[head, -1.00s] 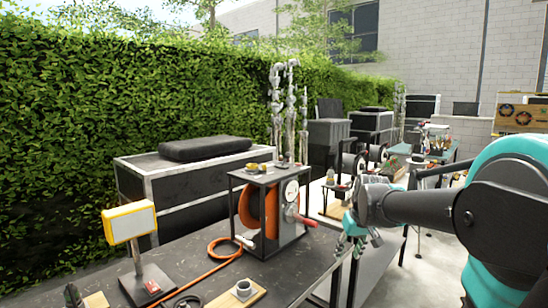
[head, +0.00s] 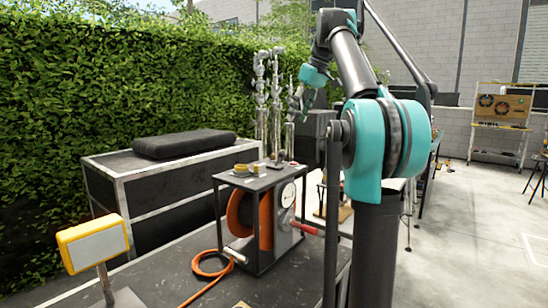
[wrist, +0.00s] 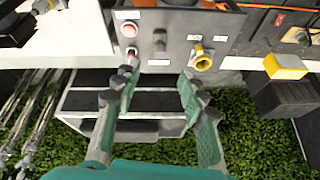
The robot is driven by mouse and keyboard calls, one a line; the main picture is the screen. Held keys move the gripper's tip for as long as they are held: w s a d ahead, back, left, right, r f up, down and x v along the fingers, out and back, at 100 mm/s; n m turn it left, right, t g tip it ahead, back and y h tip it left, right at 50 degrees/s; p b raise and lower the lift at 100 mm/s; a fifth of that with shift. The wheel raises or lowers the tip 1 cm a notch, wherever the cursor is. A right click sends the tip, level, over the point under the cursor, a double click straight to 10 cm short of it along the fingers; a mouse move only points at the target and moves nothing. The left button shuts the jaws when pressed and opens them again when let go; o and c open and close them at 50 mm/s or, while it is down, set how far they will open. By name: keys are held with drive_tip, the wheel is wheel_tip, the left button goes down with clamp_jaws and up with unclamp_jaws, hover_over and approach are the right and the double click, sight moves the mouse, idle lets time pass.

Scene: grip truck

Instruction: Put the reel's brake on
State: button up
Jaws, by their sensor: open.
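The reel (head: 240,212), orange in an open black frame, stands on the dark table in the head view. Its right side has a pale round dial (head: 288,194) and a red crank handle (head: 304,227). The frame's top (head: 262,180) bears small yellow and grey fittings. In the wrist view a dark labelled panel, apparently this top, shows a red-and-white button (wrist: 129,29), a grey fitting (wrist: 160,40) and a yellow ring (wrist: 203,57). My gripper (wrist: 156,78) is open and empty, above the reel frame in the head view (head: 298,97). I cannot tell which part is the brake.
A yellow work lamp (head: 93,245) stands at the table's left, and orange cable (head: 207,268) lies before the reel. Silver upright stands (head: 275,100) rise behind it. A metal-edged black case (head: 115,195) and hedge stand behind. Open floor lies at right.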

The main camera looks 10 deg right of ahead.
sight(281, 157)
drive_tip(key=x, duration=1.7)
drive_tip(key=shift+w+a+f, duration=0.1)
clamp_jaws()
